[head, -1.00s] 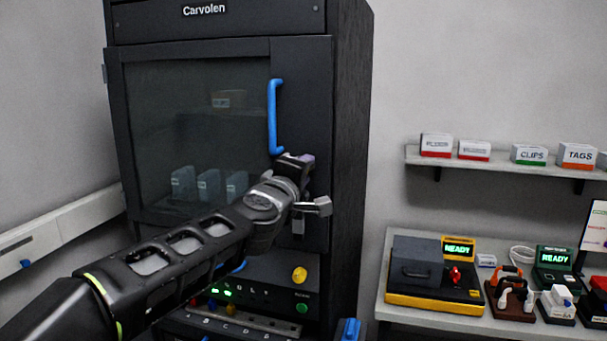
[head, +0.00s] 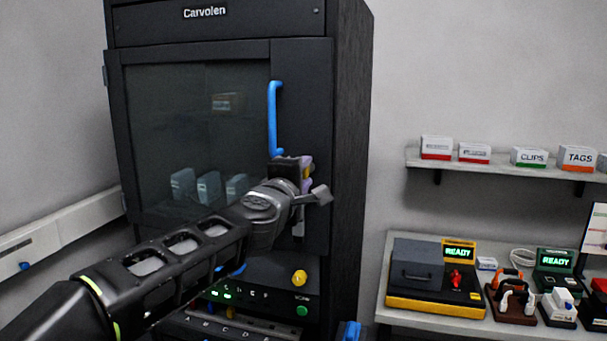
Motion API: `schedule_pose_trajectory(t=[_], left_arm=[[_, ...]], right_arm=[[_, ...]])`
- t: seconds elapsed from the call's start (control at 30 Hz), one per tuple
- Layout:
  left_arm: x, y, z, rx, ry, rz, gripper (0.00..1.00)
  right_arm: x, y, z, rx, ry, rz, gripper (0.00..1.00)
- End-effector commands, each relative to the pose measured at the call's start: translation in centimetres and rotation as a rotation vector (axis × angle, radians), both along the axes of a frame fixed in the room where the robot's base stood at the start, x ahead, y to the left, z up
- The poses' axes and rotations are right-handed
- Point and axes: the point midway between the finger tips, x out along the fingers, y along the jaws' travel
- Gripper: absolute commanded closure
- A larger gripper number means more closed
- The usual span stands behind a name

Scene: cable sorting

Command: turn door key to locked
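The dark cabinet door (head: 300,90) is closed, with a glass window (head: 190,110) and a blue vertical handle (head: 274,115). My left gripper (head: 300,178) is at the door's right part, just below the handle. A small purple and yellow piece (head: 308,168) shows beside its fingers; it may be the door key or its lock. The gripper and wrist hide most of this spot, so the key's angle and whether the fingers grip it cannot be told. My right gripper is out of view.
Below the door is a panel with a yellow knob (head: 299,278) and a green button (head: 302,310). On the right, a bench (head: 400,318) holds a yellow-and-black tester (head: 435,290) and other devices. A shelf (head: 480,163) with labelled boxes hangs above.

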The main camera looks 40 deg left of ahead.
Motion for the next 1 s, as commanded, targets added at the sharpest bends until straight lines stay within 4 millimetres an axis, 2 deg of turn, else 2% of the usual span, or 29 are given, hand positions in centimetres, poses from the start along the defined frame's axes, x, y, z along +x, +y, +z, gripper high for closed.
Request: schedule_pose_trajectory(t=[0.03, 0.2, 0.57, 0.67, 1.0], left_arm=[[0.0, 0.0, 0.0, 0.0, 0.0, 0.0, 0.64], [0.0, 0.0, 0.0, 0.002, 0.001, 0.0, 0.5], [-0.5, -0.1, 0.1, 0.002, 0.0, 0.0, 0.49], [-1.5, -0.4, 0.1, 0.003, -0.001, 0.0, 0.49], [-6.5, -2.1, 0.2, 0.003, -0.001, 0.002, 0.49]], right_arm=[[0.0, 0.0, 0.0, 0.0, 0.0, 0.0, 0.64], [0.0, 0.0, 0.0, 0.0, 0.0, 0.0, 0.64], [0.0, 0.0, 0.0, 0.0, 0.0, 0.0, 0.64], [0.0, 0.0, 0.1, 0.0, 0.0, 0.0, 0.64], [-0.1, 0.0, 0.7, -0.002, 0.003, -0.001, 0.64]])
